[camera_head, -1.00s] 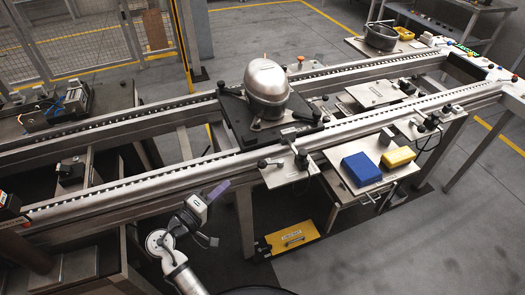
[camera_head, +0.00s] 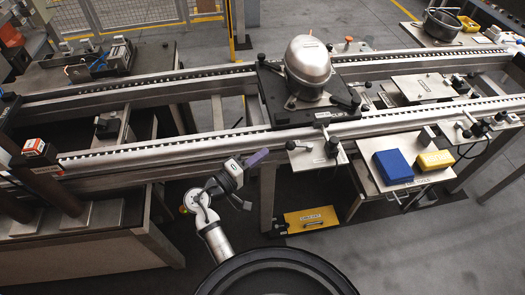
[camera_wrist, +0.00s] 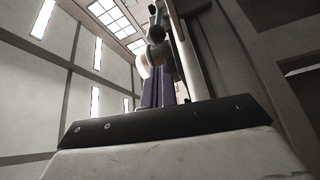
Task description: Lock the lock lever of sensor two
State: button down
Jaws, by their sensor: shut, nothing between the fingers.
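My gripper (camera_head: 264,155) has purple fingers and is shut and empty. It is in front of the near rail, left of a mounting plate (camera_head: 318,158) with black-knobbed parts (camera_head: 332,148). A second plate (camera_head: 462,135) at the right carries more black-knobbed parts (camera_head: 479,129). One of these may be the lock lever of sensor two, but I cannot tell which, nor the lever's position.
A silver compressor (camera_head: 308,68) stands on a black pallet (camera_head: 272,100) across the rails. Blue (camera_head: 393,167) and yellow (camera_head: 435,160) boxes lie on a shelf below the near rail. A yellow case (camera_head: 311,219) is on the floor. Front right floor is clear.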

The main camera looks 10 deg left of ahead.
jog(key=p+x, duration=0.2)
jog(key=x, duration=0.5)
jog(key=shift+w+d+p, duration=0.2)
jog(key=shift+w+p, duration=0.05)
jog(key=shift+p, duration=0.15)
jog(key=shift+f, duration=0.1)
